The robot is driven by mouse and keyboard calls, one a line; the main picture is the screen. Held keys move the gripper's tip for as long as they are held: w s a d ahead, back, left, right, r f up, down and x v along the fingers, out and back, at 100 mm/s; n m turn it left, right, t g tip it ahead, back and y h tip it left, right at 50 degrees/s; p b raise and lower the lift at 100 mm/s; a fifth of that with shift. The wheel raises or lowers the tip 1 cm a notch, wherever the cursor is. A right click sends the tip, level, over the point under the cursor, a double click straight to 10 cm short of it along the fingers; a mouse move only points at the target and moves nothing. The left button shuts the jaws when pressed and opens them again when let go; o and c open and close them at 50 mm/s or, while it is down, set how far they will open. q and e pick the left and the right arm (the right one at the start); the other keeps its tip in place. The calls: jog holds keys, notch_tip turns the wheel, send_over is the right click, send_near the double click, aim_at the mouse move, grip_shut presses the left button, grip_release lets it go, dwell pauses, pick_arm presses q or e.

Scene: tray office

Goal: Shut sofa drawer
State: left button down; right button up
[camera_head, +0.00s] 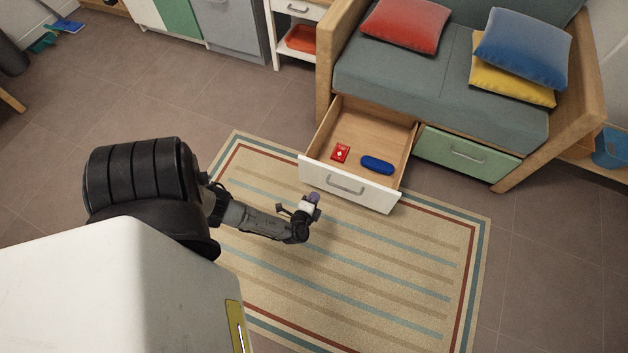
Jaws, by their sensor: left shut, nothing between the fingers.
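The sofa drawer (348,184) is pulled out from under the left half of the sofa (440,85). It has a white front with a grey bar handle (345,181) and wooden sides. A small red packet (340,153) and a blue oblong item (377,165) lie inside it. My left gripper (314,198) is shut and empty, in front of the drawer front near its left part. I cannot tell whether it touches the front. My right gripper is not in view.
A green drawer (466,154) beside it is shut. A striped rug (350,270) lies under the open drawer and my left arm. Red (405,25), blue (522,48) and yellow (510,83) cushions rest on the sofa. A white shelf unit (291,40) stands left of the sofa.

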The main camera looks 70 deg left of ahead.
pick_arm(q)
jog(key=b, duration=0.4)
send_near(328, 172)
jog(key=x, duration=0.5)
jog(key=shift+f, duration=0.5)
jog(key=shift+w+a+r, duration=0.1)
jog(key=shift+w+a, duration=0.6)
jog(key=shift+a, duration=0.1)
jog(key=shift+s+d, duration=0.15)
